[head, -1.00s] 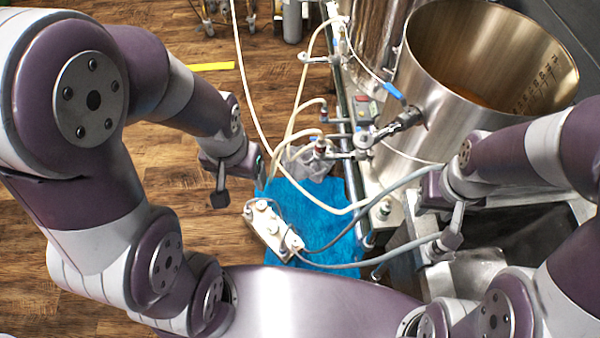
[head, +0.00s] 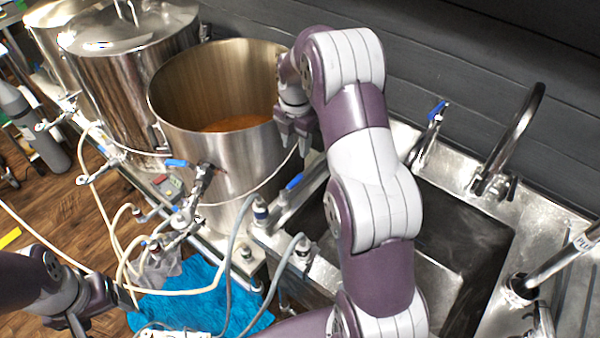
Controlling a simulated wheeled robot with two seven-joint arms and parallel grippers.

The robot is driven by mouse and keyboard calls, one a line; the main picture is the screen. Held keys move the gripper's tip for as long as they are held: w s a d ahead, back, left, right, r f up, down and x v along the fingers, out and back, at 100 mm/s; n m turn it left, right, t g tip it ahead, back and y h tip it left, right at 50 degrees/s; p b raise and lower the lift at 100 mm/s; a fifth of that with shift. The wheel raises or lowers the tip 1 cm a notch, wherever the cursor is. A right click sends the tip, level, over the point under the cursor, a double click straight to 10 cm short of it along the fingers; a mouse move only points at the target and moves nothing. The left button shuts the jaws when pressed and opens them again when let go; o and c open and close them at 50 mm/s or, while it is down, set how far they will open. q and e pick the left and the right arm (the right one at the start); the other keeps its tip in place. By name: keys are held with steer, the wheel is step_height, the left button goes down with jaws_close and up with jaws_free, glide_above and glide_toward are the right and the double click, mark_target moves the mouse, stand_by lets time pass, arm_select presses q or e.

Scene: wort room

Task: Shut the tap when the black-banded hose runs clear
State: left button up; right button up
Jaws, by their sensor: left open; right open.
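Two grey hoses rise from the floor to the sink's left edge: one (head: 238,235) to an upper fitting (head: 260,209), the other (head: 275,285) to a lower fitting (head: 302,247). I cannot make out a black band on either, nor any liquid running. A blue-handled valve (head: 292,182) is by the upper fitting. Another blue-handled valve (head: 180,163) is on the open steel kettle (head: 235,165). My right gripper (head: 293,138) is open and empty, pointing down at the kettle's right rim. My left gripper (head: 100,315) is open and empty, low at the left.
A lidded kettle (head: 130,80) stands at back left.

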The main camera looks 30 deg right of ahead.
mark_target(297, 179)
step_height(297, 179, down, 12)
steer(key=p, duration=0.2)
steer(key=shift+w+f+p, duration=0.1)
steer(key=shift+f+p, duration=0.15)
steer(key=shift+p, duration=0.05)
jaws_close()
